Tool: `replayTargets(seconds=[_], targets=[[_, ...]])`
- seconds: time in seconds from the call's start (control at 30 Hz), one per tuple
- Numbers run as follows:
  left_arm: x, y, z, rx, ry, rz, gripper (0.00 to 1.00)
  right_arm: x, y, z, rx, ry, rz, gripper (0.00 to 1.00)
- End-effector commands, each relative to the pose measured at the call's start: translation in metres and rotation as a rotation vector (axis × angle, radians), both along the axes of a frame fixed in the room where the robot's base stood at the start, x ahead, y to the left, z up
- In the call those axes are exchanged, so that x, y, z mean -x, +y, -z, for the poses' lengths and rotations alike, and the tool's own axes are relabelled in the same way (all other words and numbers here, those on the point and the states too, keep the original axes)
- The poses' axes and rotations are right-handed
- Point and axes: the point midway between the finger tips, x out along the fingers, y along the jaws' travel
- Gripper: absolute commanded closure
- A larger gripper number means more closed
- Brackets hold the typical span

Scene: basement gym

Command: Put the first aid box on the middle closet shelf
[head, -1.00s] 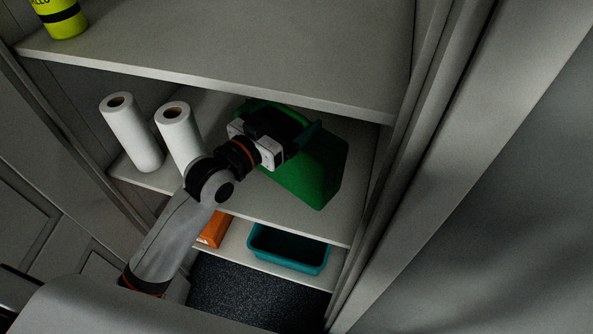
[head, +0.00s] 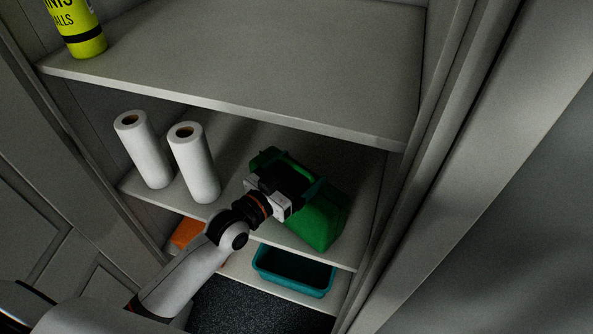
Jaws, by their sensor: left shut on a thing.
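The green first aid box (head: 322,219) is in the head view at the right part of the middle closet shelf (head: 240,140). My left gripper (head: 285,184) is shut on it near its top, by the handle side. The gripper hides much of the box's near left part. The box looks at or just above the shelf surface; I cannot tell whether its base touches. My right gripper is not in view.
Two white paper rolls (head: 194,163) stand on the middle shelf, left of the box. A yellow tennis ball can (head: 78,28) stands on the upper shelf (head: 240,50). Below are a teal bin (head: 292,272) and an orange object (head: 187,233). The closet's right side wall is close to the box.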

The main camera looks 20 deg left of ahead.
Motion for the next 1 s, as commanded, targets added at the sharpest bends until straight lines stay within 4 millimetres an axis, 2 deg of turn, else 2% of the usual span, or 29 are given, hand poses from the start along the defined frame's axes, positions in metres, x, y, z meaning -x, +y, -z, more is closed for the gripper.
replayTargets(seconds=[0.03, 0.07, 0.33, 0.43, 0.8, 1.0], targets=[[0.0, 0.0, 0.002, 0.0, 0.001, 0.0, 0.05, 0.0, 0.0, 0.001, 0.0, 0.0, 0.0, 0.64], [0.0, 0.0, 0.001, 0.0, 0.001, 0.0, 0.0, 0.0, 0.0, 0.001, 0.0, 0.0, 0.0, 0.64], [0.0, 0.0, -0.002, 0.0, 0.0, 0.0, 0.0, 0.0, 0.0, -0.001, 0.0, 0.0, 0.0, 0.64], [0.007, 0.003, 0.001, -0.001, 0.002, 0.0, 0.0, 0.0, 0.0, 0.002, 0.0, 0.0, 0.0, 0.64], [0.074, 0.033, 0.003, -0.002, 0.005, 0.001, 0.0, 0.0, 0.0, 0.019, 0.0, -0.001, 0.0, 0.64], [0.099, 0.045, 0.001, -0.001, 0.004, 0.001, 0.0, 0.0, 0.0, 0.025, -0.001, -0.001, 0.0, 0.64]])
